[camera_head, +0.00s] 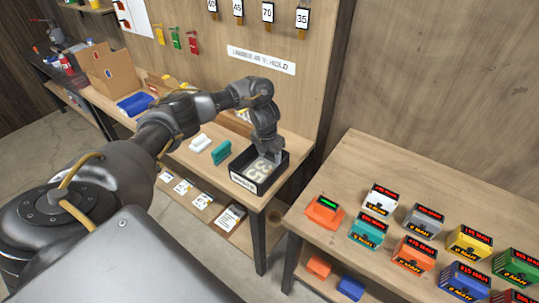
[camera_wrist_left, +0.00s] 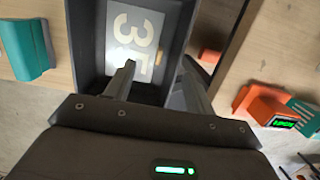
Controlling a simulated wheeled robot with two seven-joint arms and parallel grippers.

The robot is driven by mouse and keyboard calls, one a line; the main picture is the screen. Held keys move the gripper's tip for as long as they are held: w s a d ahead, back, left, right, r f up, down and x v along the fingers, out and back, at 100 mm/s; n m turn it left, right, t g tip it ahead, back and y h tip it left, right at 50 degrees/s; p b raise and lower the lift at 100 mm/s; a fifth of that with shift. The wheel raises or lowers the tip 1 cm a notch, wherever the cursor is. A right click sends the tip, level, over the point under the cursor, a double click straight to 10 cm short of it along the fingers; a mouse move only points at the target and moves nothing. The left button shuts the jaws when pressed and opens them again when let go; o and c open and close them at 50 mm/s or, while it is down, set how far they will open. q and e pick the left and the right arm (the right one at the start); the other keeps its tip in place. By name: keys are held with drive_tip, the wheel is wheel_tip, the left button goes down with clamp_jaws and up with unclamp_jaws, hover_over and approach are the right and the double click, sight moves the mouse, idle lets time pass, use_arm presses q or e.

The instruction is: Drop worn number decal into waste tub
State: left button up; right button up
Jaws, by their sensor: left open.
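The waste tub (camera_head: 247,184) is a dark open box with a white label on its front, near the right end of the wooden bench. The pale number decal (camera_head: 261,170), marked 35, lies inside it. In the left wrist view the decal (camera_wrist_left: 128,38) shows between the tub's dark walls (camera_wrist_left: 86,45). My left gripper (camera_head: 270,156) points down over the tub. In the left wrist view its two fingers (camera_wrist_left: 158,72) are apart with nothing held between them, and one finger overlaps the decal's edge. My right gripper is in neither view.
A teal item (camera_head: 221,152) and a white item (camera_head: 200,142) stand left of the tub. A cardboard box (camera_head: 108,68) and a blue bin (camera_head: 135,103) are farther left. A gap separates the bench from the right table (camera_head: 352,150), which holds several labelled coloured blocks.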

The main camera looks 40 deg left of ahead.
use_arm(q)
drive_tip(key=shift+r, duration=0.15)
wheel_tip(320, 180, up, 7)
drive_tip(key=p, duration=0.5)
idle(0.4)
wheel_tip(320, 180, up, 10)
drive_tip(key=s, duration=0.1)
drive_tip(key=shift+s+r+p, duration=0.2)
drive_tip(key=shift+s+p, duration=0.05)
drive_tip(key=shift+p, duration=0.05)
idle(0.4)
